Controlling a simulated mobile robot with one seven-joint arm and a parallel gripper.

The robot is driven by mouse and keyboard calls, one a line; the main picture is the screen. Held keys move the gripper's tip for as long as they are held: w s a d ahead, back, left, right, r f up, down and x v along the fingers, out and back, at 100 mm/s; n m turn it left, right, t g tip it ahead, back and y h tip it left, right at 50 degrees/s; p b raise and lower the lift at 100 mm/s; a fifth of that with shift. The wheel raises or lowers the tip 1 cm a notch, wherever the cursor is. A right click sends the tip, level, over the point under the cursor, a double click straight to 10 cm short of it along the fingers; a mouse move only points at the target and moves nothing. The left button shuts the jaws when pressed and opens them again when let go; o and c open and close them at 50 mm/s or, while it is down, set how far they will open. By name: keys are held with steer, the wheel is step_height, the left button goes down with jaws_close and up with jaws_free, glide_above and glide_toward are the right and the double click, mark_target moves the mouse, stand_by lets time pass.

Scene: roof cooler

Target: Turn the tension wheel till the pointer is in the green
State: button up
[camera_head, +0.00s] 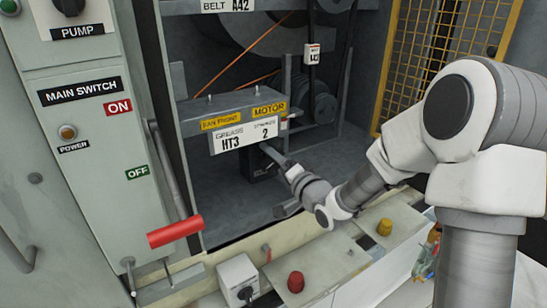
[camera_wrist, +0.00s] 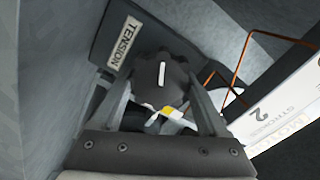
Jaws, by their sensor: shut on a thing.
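The tension wheel (camera_wrist: 172,72) is a dark, scalloped knob with a white mark on its face. It sits beside a TENSION label (camera_wrist: 123,47) in the wrist view. My gripper (camera_wrist: 160,92) has one finger on each side of the wheel and is shut on it. In the head view my gripper (camera_head: 270,153) reaches into the cabinet under the grease label, and the wheel is not clearly seen there. A small white and yellow piece (camera_wrist: 168,112) shows between the fingers below the wheel. I cannot make out a pointer or a green zone.
The grease label plate (camera_head: 245,136) and motor bar (camera_head: 195,118) hang close above my gripper. Belts and a pulley (camera_head: 322,108) are behind. A red-handled switch lever (camera_head: 175,231) stands left. A yellow mesh door (camera_head: 440,50) is right.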

stand_by(0.3)
steer(key=o, duration=1.2)
steer(key=shift+o, duration=0.2)
steer(key=shift+s, duration=0.1)
steer(key=b+v, duration=1)
steer(key=v, duration=0.7)
steer(key=shift+b, duration=0.35)
steer(key=shift+s+d+r, duration=0.1)
